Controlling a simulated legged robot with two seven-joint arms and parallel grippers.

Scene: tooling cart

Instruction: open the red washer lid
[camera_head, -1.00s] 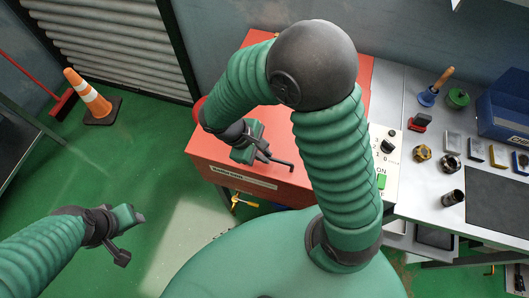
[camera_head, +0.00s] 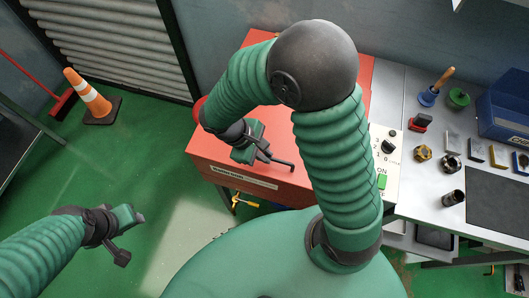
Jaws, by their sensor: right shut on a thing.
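The red washer lid (camera_head: 278,128) lies flat and looks closed on the red washer, partly hidden behind my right arm. A thin dark bar (camera_head: 283,164), which looks like its handle, sticks out near the front edge. My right gripper (camera_head: 262,153) is over the front part of the lid and shut on this dark bar. The exact grip is small and partly hidden by the gripper. My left gripper (camera_head: 131,236) is open and empty, over the green floor at the lower left, well apart from the washer.
A control panel (camera_head: 384,178) with a knob and a green button is right of the washer. The grey bench (camera_head: 418,190) holds several small parts and a blue bin (camera_head: 506,105). An orange cone (camera_head: 88,98) stands on the floor at left. The floor around my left gripper is clear.

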